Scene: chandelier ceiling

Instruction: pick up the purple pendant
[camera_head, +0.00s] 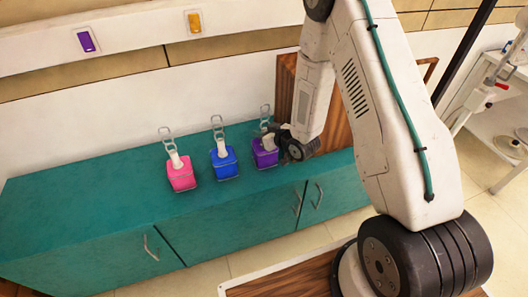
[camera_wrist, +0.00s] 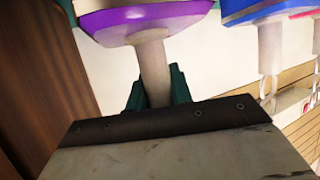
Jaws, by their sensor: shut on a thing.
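The purple pendant (camera_head: 265,158) is at the right end of a row of three on the teal cabinet top (camera_head: 95,205). It has a purple cube-like body, a pale stem and a metal link above. My gripper (camera_head: 273,141) reaches it from the right and is shut on the pale stem. In the wrist view the pendant's purple body (camera_wrist: 150,18) is at the top, with the stem between the dark green fingers (camera_wrist: 157,92). I cannot tell whether its base touches the cabinet top.
A blue pendant (camera_head: 224,164) stands just left of the purple one, and a pink pendant (camera_head: 181,174) further left. A brown wooden panel (camera_head: 334,118) is behind my gripper. The cabinet top's left part is clear. Purple (camera_head: 86,41) and yellow (camera_head: 194,21) plates are on the wall ledge.

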